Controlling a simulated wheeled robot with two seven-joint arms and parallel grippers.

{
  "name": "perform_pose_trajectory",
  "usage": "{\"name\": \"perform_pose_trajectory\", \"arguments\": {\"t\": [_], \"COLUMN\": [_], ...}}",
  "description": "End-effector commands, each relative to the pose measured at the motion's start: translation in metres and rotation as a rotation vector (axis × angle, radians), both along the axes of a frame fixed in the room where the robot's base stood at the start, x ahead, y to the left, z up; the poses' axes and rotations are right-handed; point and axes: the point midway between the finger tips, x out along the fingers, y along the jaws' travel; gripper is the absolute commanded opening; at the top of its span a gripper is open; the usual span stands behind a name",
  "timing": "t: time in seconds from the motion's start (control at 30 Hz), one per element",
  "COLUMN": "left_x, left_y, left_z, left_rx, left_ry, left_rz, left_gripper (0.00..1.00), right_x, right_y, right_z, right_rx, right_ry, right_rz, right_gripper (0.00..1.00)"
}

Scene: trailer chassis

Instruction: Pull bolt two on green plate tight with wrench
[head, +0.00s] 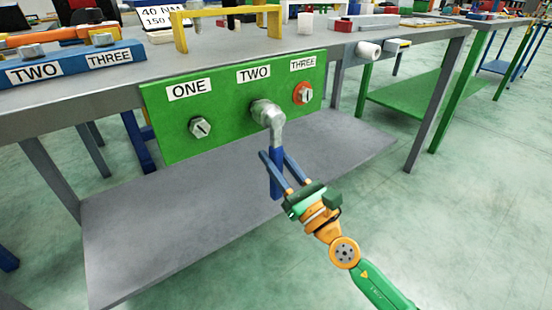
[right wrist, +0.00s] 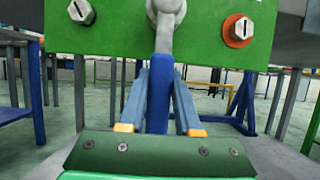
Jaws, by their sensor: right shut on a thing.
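The green plate (head: 225,120) hangs on the table's front edge, with labels ONE, TWO and THREE. Bolt one (head: 200,127) is a bare grey hex head; bolt three (head: 303,94) has an orange-red ring behind it. The wrench (head: 277,128) has a grey metal head over bolt two's place, hiding that bolt, and a blue handle hanging down. My right gripper (head: 275,156) is shut on the blue handle from below. In the right wrist view the handle (right wrist: 161,85) stands upright between the two fingers (right wrist: 160,75). My left gripper is out of view.
A blue plate (head: 72,68) with bolts and an orange tool stands on the table at left. A yellow bracket (head: 222,12) stands behind the green plate. A grey lower shelf (head: 180,225) lies under the table. Open floor is at right.

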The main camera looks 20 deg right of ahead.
Motion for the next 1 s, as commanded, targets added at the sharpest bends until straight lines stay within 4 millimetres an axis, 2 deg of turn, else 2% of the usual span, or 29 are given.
{"name": "perform_pose_trajectory", "arguments": {"t": [1.0], "left_x": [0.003], "left_y": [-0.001], "left_z": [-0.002], "left_rx": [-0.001], "left_ry": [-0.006], "left_rz": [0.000], "left_gripper": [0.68], "right_x": [0.013], "right_y": [0.005], "right_z": [0.001], "right_rx": [0.001], "right_ry": [-0.003], "right_rz": [-0.001], "right_gripper": [0.00]}}
